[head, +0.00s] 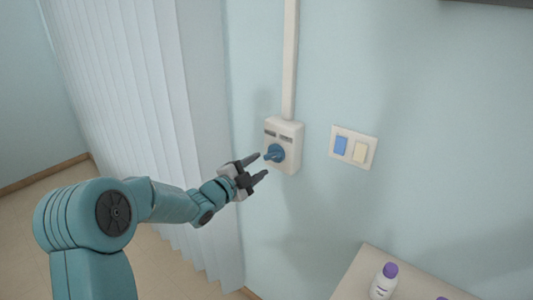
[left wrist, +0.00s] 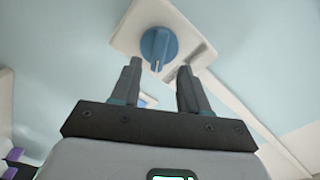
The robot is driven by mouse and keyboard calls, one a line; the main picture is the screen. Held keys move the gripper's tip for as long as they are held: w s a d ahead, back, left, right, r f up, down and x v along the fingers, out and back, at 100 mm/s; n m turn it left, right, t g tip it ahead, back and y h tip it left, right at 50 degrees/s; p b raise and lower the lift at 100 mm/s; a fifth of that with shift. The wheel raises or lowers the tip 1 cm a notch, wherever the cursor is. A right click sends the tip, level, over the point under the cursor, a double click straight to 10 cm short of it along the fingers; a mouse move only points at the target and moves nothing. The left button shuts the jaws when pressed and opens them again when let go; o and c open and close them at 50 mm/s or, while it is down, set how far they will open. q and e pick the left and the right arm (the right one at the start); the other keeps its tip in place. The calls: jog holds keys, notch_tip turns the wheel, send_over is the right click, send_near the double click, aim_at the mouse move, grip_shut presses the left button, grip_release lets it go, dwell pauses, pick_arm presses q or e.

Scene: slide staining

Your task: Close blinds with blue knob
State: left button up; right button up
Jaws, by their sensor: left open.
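The blue knob (head: 274,153) sits on a white control box (head: 291,132) on the wall. The left wrist view also shows the knob (left wrist: 158,48), with a pale line on its face, just beyond the fingertips. My left gripper (head: 262,166) is open and empty, its two fingers pointing at the knob with a small gap between. In the left wrist view the fingers (left wrist: 159,70) stand on either side below the knob. The white vertical blinds (head: 130,100) hang at the left, their slats side by side. My right gripper is not in view.
A wall plate (head: 373,154) with a blue switch (head: 341,145) and a cream switch (head: 360,153) is right of the box. A conduit (head: 289,60) runs up from the box. A purple-capped bottle (head: 384,283) stands on a table (head: 352,288) at the lower right.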

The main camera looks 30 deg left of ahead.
aim_at(270, 158)
pick_arm(q)
jog(key=w+p, duration=0.1)
jog(key=w, duration=0.3)
jog(key=shift+w+d, duration=0.15)
jog(key=shift+w, duration=0.25)
jog(key=shift+w+d, duration=0.1)
jog(key=shift+w, duration=0.05)
jog(key=shift+f, duration=0.1)
grip_shut()
